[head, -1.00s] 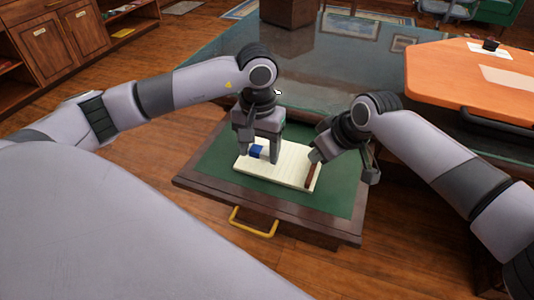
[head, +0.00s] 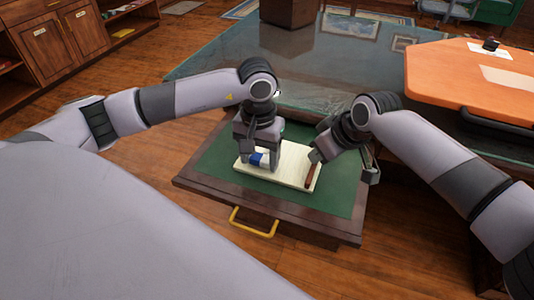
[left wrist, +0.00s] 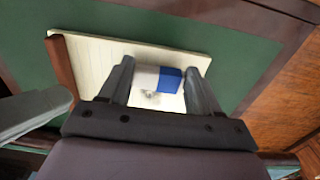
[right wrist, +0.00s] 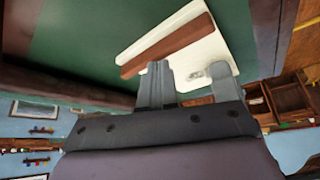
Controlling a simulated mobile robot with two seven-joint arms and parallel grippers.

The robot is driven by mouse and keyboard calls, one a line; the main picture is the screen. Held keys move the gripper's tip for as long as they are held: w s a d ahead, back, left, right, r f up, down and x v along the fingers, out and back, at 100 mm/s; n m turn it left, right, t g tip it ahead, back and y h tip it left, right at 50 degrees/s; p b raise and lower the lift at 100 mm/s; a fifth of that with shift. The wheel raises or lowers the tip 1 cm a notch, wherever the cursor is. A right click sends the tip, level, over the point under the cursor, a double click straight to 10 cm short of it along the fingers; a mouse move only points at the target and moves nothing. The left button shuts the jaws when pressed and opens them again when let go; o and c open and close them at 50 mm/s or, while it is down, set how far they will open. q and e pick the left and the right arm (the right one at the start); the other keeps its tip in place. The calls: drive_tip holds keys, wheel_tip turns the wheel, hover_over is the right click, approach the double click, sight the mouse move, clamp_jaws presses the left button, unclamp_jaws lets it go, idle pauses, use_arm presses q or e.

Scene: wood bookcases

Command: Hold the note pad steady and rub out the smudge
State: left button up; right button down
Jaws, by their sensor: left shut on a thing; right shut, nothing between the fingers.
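The cream note pad (head: 290,160) with a brown binding strip (head: 311,175) lies flat on the green drawer lining. My left gripper (head: 259,161) is shut on a blue-and-white eraser (left wrist: 168,80) over the pad, with a finger on each side. A small grey smudge (left wrist: 150,96) shows on the pad beside the eraser in the left wrist view. My right gripper (head: 316,158) is shut and empty, its tips at the pad's bound end by the brown strip. Whether the tips press on the pad is hard to tell.
The open drawer has a dark wooden rim (head: 300,229) and a yellow handle (head: 253,222). Green lining (head: 215,160) is bare around the pad. A dark glossy desk top (head: 300,65) lies behind, and an orange table top (head: 450,75) stands at the right.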

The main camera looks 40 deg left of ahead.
use_arm(q)
drive_tip(key=shift+f, duration=0.4)
drive_tip(key=shift+w+a+r, duration=0.1)
drive_tip(key=shift+w+a, duration=0.1)
drive_tip(key=shift+w, duration=0.65)
drive_tip(key=shift+w+a+r, duration=0.1)
drive_tip(key=shift+w+a, duration=0.1)
drive_tip(key=shift+w, duration=0.6)
drive_tip(key=shift+w+a+f, duration=0.1)
drive_tip(key=shift+w+a, duration=0.15)
drive_tip(key=shift+w, duration=0.65)
drive_tip(key=shift+w+a+f, duration=0.1)
drive_tip(key=shift+w+a, duration=0.1)
drive_tip(key=shift+w, duration=0.7)
drive_tip(key=shift+s, duration=0.1)
drive_tip(key=shift+s+d+f, duration=0.1)
drive_tip(key=shift+s+d, duration=0.15)
drive_tip(key=shift+s, duration=0.65)
drive_tip(key=shift+s+d, duration=0.2)
drive_tip(key=shift+s, duration=0.7)
drive_tip(key=shift+s+d, duration=0.2)
drive_tip(key=shift+s, duration=0.6)
drive_tip(key=shift+s+d, duration=0.2)
drive_tip(key=shift+s, duration=0.6)
